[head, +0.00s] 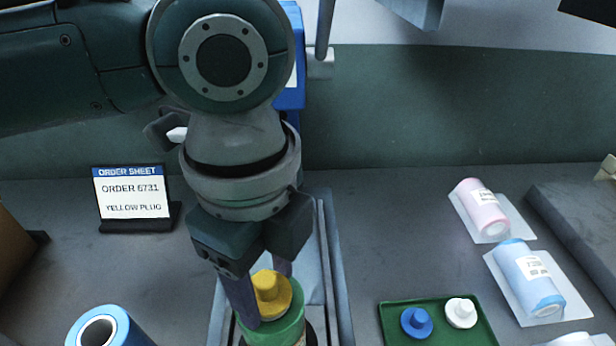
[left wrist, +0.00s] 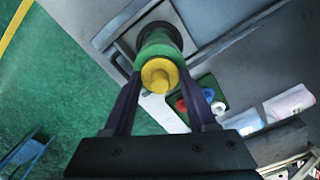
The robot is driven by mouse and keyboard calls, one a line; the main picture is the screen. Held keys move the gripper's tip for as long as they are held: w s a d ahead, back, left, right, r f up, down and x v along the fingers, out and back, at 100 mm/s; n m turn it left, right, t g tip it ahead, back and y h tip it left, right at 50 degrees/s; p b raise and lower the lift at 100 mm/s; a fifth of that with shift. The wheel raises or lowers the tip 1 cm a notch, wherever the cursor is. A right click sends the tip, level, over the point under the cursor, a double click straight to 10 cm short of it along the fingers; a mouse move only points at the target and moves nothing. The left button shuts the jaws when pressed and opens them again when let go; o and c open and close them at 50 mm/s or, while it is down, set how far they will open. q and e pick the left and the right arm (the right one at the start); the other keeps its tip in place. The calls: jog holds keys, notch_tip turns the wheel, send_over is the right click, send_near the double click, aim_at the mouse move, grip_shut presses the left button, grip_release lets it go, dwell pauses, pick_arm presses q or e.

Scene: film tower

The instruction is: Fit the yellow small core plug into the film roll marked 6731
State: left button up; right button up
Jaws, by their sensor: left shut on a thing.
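My left gripper (head: 266,300) reaches down with one finger on each side of the plug. The roll's number is not readable. An order sheet (head: 132,192) reads order 6731, yellow plug. My right gripper is not in view.
A pink roll (head: 482,206) and a light blue roll (head: 530,276) lie at the right. A blue roll (head: 103,328) is at lower left. A grey metal frame (head: 335,270) surrounds the held roll.

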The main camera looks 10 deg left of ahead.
pick_arm(q)
jog(key=o, duration=1.4)
notch_tip(320, 180, up, 10)
jog(key=shift+s, duration=0.15)
